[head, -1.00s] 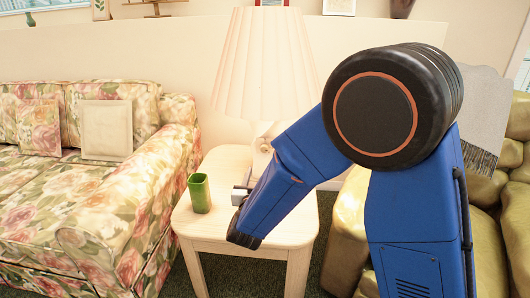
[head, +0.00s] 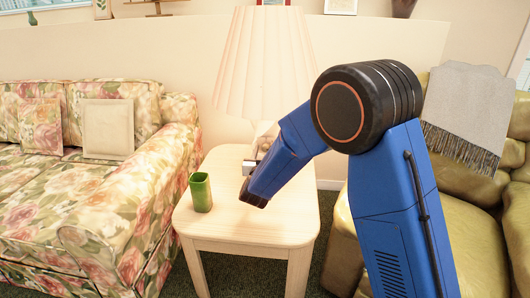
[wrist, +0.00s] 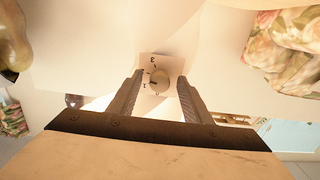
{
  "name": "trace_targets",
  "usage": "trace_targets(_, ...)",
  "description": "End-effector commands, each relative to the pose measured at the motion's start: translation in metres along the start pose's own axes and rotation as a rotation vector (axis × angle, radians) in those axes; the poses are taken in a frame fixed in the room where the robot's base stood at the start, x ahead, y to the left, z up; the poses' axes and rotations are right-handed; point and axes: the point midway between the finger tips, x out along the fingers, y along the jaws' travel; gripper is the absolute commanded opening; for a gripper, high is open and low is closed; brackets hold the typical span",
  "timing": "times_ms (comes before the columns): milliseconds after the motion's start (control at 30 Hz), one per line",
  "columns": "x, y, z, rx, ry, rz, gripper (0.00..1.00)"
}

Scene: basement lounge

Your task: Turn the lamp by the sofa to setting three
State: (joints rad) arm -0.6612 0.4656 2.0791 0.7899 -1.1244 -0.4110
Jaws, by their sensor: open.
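The lamp stands on a pale wooden side table (head: 225,228) between two sofas. Its pleated cream shade (head: 265,65) and part of its pale base (head: 264,132) show in the head view; my arm hides some of the base. In the wrist view a small round knob (wrist: 159,79) sits on a pale plate (wrist: 172,63) marked with a 3 and a 1. Another mark between them is too small to read, and I cannot tell which number the knob points to. My gripper (wrist: 160,76) is open, its fingers on either side of the knob; contact cannot be told.
A green cup (head: 200,192) stands on the table's left part, left of my gripper. The floral sofa (head: 95,220) is at the left. An olive sofa (head: 480,225) with a grey throw (head: 468,108) is at the right. The table's front is clear.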

Motion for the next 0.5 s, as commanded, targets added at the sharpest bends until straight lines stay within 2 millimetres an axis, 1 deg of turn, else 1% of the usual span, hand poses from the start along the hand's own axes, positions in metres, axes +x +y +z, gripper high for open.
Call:
trace_targets(300,0.0029,0.0001,0.0,0.0,0.0,0.0,0.45)
trace_targets(333,0.0028,0.0001,0.0,0.0,0.0,0.0,0.42)
trace_targets(367,0.0028,0.0001,0.0,0.0,0.0,0.0,0.35)
trace_targets(400,0.0028,0.0001,0.0,0.0,0.0,0.0,0.26)
trace_targets(500,0.0027,0.0001,0.0,0.0,0.0,0.0,0.04)
